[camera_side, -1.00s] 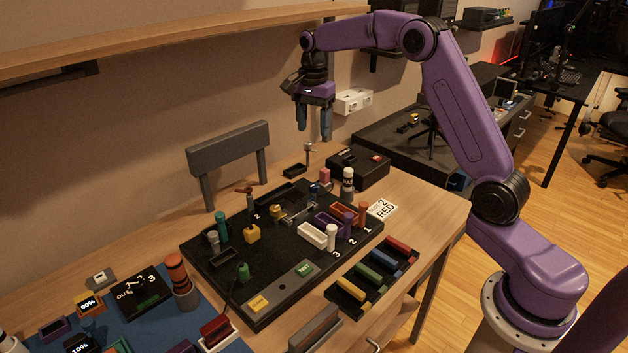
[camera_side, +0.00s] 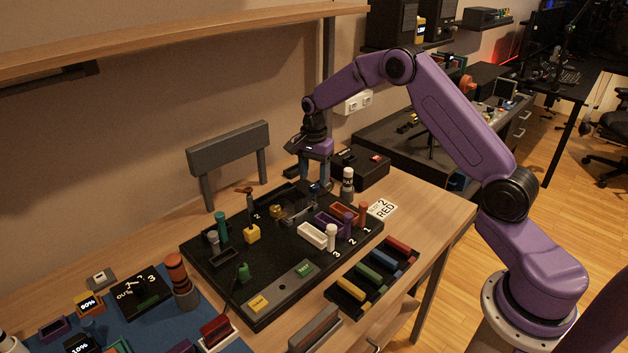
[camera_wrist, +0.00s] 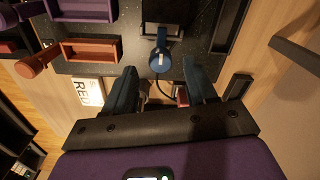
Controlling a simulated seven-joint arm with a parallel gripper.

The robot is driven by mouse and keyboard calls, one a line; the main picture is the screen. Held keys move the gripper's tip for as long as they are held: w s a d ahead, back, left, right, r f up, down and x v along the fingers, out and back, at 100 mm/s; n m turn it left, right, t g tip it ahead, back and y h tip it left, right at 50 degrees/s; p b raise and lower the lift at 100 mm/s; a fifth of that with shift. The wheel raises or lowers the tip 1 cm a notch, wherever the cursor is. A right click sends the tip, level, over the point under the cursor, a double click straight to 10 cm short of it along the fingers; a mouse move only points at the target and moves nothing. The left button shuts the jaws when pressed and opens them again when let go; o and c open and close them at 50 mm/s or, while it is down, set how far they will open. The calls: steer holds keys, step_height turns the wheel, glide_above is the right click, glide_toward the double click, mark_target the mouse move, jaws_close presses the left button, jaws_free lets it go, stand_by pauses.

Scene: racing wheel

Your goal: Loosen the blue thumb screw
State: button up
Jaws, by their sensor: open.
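The blue thumb screw (camera_wrist: 161,61) shows in the wrist view with its round head toward the camera, near the edge of the black board. In the side view it is a small blue piece (camera_side: 313,189) near the board's back right, partly hidden by my fingers. My gripper (camera_wrist: 159,70) is open, with one dark blue finger on each side of the screw head in the picture and gaps between. In the side view my gripper (camera_side: 314,180) points down close above the screw. I cannot tell whether the fingertips reach down to the head's height.
A black box (camera_side: 360,168) stands behind. A card marked RED (camera_side: 383,209) lies on the table to the right.

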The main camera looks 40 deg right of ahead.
steer(key=shift+f, duration=1.15)
jaws_close()
